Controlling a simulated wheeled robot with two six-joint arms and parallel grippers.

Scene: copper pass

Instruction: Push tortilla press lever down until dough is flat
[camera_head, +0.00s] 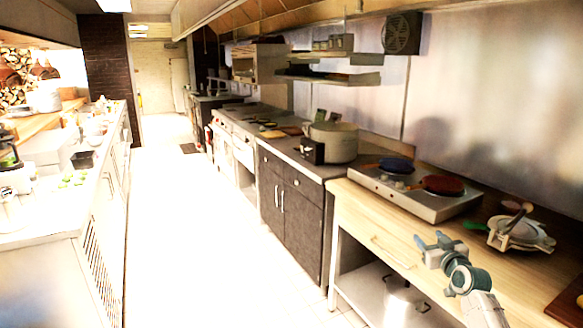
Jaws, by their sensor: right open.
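The tortilla press (520,236) sits at the right on the wooden counter. It looks like a pale round press with a brown lever (519,215) sticking up at an angle. A green handle-like piece (476,227) shows at its left side. I cannot see any dough clearly. My right gripper (432,241) is in front of the counter, to the left of the press and apart from it. Its jaws are open and empty. My left gripper is not in view.
A steel cooktop (428,200) with a blue pan (396,165) and a red-brown pan (443,185) stands behind and left of the press. A large pot (335,143) is farther back. A lidded pot (405,299) stands on the lower shelf. The aisle floor (190,240) is clear.

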